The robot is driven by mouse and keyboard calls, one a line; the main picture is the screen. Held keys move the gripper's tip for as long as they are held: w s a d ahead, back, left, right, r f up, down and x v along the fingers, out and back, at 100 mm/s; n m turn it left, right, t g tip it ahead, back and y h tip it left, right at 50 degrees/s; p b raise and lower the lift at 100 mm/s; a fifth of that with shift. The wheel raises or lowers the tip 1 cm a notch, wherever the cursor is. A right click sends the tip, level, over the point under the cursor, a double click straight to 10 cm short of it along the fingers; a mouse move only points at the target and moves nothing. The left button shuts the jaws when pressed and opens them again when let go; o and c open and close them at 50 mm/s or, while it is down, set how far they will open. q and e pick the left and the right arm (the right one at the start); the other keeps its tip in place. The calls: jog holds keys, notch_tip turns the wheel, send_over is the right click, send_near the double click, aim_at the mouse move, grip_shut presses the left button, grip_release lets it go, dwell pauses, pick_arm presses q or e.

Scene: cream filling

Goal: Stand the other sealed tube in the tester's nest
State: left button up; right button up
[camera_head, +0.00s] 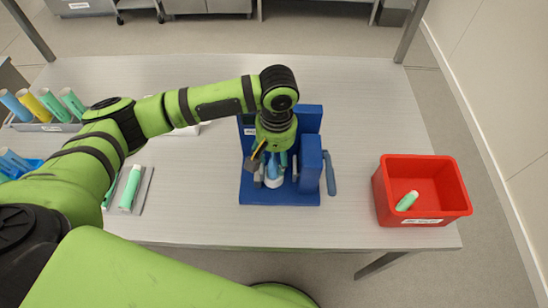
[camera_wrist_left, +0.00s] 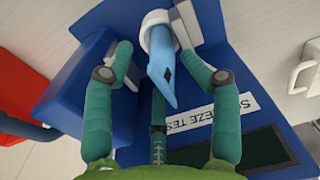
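The squeeze tester (camera_head: 310,150) is a blue stand in the middle of the table. A blue tube (camera_wrist_left: 162,65) stands in its white round nest (camera_wrist_left: 158,38), and the tube (camera_head: 274,171) and nest (camera_head: 274,183) also show small in the head view. My left gripper (camera_head: 273,163) points down over the nest. Its fingers (camera_wrist_left: 160,52) are open, one on each side of the tube, with visible gaps. The tube's lower end is hidden inside the nest. My right gripper is in neither view.
A red bin (camera_head: 453,190) with a green tube (camera_head: 407,201) inside stands at the right. A rack (camera_head: 42,127) of several tubes stands at the left. A green tube (camera_head: 130,188) lies on a grey tray (camera_head: 146,190) at the front left. The table behind the tester is clear.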

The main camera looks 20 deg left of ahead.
pick_arm(q)
notch_tip(320, 180, up, 10)
jog(key=shift+r, duration=0.15)
jog(key=shift+d, duration=0.1)
dwell(0.6)
